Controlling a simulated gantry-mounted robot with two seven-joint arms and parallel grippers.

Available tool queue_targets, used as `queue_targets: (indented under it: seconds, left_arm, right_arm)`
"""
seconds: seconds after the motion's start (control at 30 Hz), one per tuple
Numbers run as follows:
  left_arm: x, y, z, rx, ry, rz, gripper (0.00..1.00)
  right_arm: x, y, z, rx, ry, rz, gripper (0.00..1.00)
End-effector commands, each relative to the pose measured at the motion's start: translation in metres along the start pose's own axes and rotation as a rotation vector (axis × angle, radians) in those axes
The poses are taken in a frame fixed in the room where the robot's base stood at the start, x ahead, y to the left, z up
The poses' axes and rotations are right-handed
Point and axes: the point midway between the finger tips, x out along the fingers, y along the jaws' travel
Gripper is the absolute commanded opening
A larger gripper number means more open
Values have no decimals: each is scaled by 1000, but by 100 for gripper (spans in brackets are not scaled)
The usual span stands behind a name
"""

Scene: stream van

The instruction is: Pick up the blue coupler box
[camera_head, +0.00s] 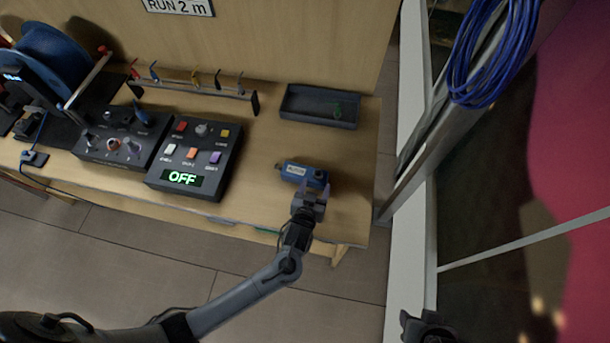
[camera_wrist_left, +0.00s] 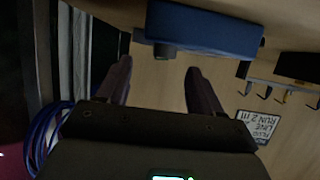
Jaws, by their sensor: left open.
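The blue coupler box (camera_head: 304,173) lies on the wooden bench near its front right part, with a pale label on its top. It also shows in the left wrist view (camera_wrist_left: 205,28), beyond the fingertips. My left gripper (camera_head: 312,194) is at the front side of the box, open, with nothing between its fingers. In the left wrist view the two fingers (camera_wrist_left: 158,65) are spread apart and point toward the box. A dark part of my right arm (camera_head: 428,328) shows at the bottom edge; its fingers cannot be made out.
A dark tray (camera_head: 320,107) with a small green item stands behind the box. A control panel (camera_head: 196,158) reading OFF is to the left. A hook rail (camera_head: 195,88) runs along the back. A metal frame post (camera_head: 415,190) stands right of the bench. Bench around the box is clear.

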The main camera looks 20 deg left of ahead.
Motion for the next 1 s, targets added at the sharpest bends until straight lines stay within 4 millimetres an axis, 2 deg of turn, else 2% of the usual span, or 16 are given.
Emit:
queue_targets:
  seconds: [0.33,0.67,0.77,1.0]
  left_arm:
    - [41,-7,-3,1,1,-1,66]
    - [47,-7,-3,0,0,0,66]
    - [47,-7,-3,0,0,0,54]
    - [47,-7,-3,0,0,0,17]
  right_arm:
    - [3,0,1,2,-1,-1,46]
    - [3,-2,1,7,0,-5,46]
    - [3,-2,1,8,0,-6,46]
    - [4,-2,1,8,-1,-6,46]
